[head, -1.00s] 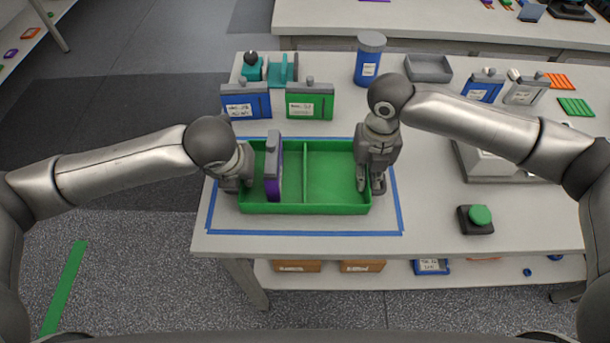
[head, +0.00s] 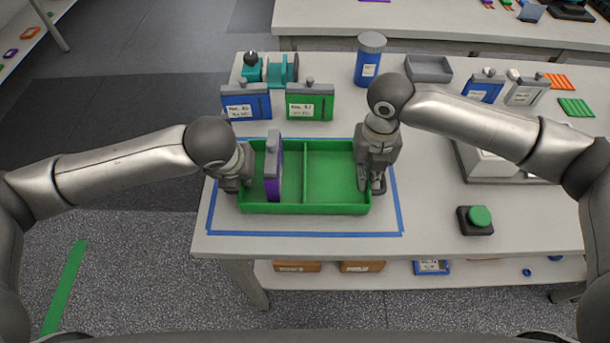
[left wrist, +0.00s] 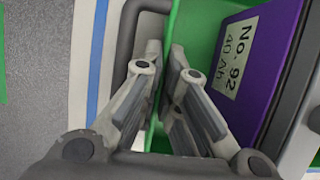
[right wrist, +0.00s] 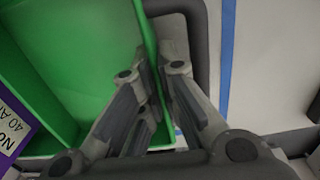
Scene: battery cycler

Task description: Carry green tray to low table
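The green tray (head: 335,208) sits inside a blue tape outline on the white bench. A divider splits it into two compartments. A purple battery case with a grey top (head: 272,176) stands in the left compartment; its "No. 92, 40 Ah" label shows in the left wrist view (left wrist: 236,58). My left gripper (head: 238,182) is closed about the tray's left end wall, its fingers on either side of the green wall (left wrist: 165,62). My right gripper (head: 370,186) is likewise closed about the right end wall, also seen in the right wrist view (right wrist: 157,65). I cannot identify the low table.
Blue (head: 245,104) and green (head: 309,102) cases stand behind the tray, with a blue cylinder (head: 369,60) and grey bin (head: 428,68) farther back. A green-button box (head: 477,219) is at right. Floor is open at left, with green tape (head: 64,288).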

